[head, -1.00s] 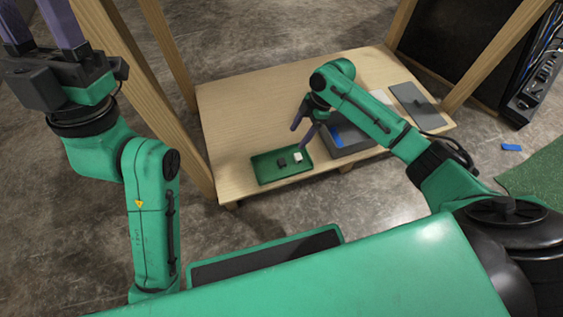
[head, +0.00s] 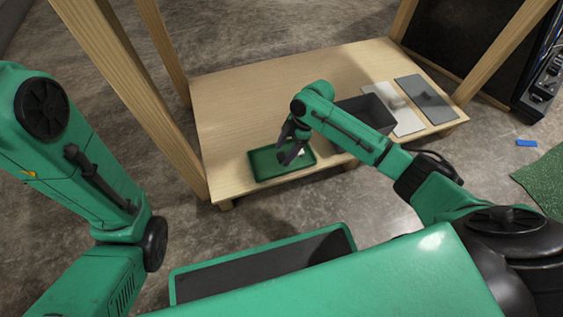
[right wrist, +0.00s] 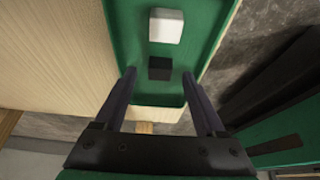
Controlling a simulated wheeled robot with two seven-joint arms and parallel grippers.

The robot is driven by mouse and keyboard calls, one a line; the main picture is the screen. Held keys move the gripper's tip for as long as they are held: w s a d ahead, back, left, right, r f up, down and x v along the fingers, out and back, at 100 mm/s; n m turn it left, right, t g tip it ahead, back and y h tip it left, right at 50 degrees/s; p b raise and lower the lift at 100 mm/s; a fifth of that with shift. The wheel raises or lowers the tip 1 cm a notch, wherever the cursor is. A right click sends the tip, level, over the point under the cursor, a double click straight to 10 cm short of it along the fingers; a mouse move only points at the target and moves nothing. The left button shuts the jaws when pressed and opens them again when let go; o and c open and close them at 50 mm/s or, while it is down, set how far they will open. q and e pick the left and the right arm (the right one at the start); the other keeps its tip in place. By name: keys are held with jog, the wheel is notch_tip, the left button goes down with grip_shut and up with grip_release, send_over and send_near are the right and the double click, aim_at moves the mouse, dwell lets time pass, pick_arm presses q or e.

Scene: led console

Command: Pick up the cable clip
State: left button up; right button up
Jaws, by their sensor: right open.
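A shallow green tray (head: 263,166) lies on the wooden table and holds two small blocks. In the right wrist view, a black block (right wrist: 160,68) and a white block (right wrist: 166,26) lie apart on the tray's green floor (right wrist: 128,30). I cannot tell which is the cable clip. My right gripper (head: 287,156) is open over the tray and hides most of the blocks in the head view. In the right wrist view its fingers (right wrist: 160,76) stand either side of the black block, holding nothing. My left gripper is out of view.
Wooden posts rise at the table's sides. A blue piece (head: 526,143) lies on the floor.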

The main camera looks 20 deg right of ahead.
jog(key=shift+a+f, duration=0.2)
jog(key=shift+f, duration=0.45)
jog(key=shift+r, duration=0.2)
grip_shut()
